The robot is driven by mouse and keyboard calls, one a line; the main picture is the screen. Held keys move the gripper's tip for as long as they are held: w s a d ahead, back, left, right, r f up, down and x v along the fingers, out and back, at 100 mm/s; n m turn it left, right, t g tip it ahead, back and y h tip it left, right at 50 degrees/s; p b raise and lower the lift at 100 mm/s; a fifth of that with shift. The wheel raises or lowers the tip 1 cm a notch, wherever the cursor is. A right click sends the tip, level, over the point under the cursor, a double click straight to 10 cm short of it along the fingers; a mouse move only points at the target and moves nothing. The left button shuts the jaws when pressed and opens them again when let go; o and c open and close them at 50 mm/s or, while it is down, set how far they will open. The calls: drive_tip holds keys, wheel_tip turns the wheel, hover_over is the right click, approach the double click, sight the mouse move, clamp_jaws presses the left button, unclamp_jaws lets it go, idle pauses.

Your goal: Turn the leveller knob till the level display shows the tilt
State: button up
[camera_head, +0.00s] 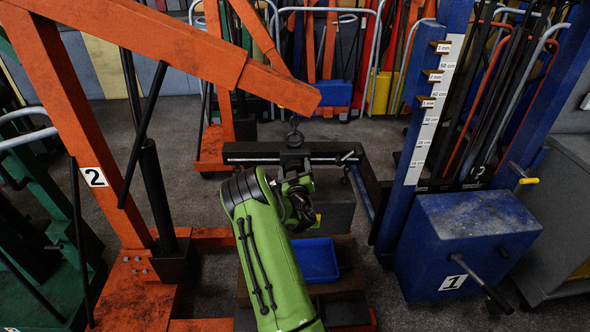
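A black load leveller beam (250,153) hangs level from the hook (294,137) of the orange crane boom. A small silver handle or knob (348,156) shows near the beam's right part; I cannot tell for sure that it is the leveller knob. My green arm comes up from the bottom middle. My dark gripper (300,205) is just below the beam's middle, left of that handle. My own wrist hides its fingertips, so I cannot see whether it is open, shut or holding something. I cannot make out a level display.
The orange crane (75,125), labelled 2, stands at the left. A blue post with a centimetre scale (427,110) and a blue box (465,235) with a crank, labelled 1, stand at the right. A blue tray (316,262) lies below the beam. Tools crowd the back.

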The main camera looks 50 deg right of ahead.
drive_tip(key=c, duration=0.5)
drive_tip(key=shift+m+b, duration=0.4)
drive_tip(key=shift+m, duration=0.4)
drive_tip(key=o, duration=0.9)
drive_tip(key=shift+o, duration=0.2)
drive_tip(key=b+v, duration=0.8)
drive_tip(key=v, duration=0.7)
drive_tip(key=shift+s+a+b, duration=0.25)
drive_tip(key=shift+s+b, duration=0.1)
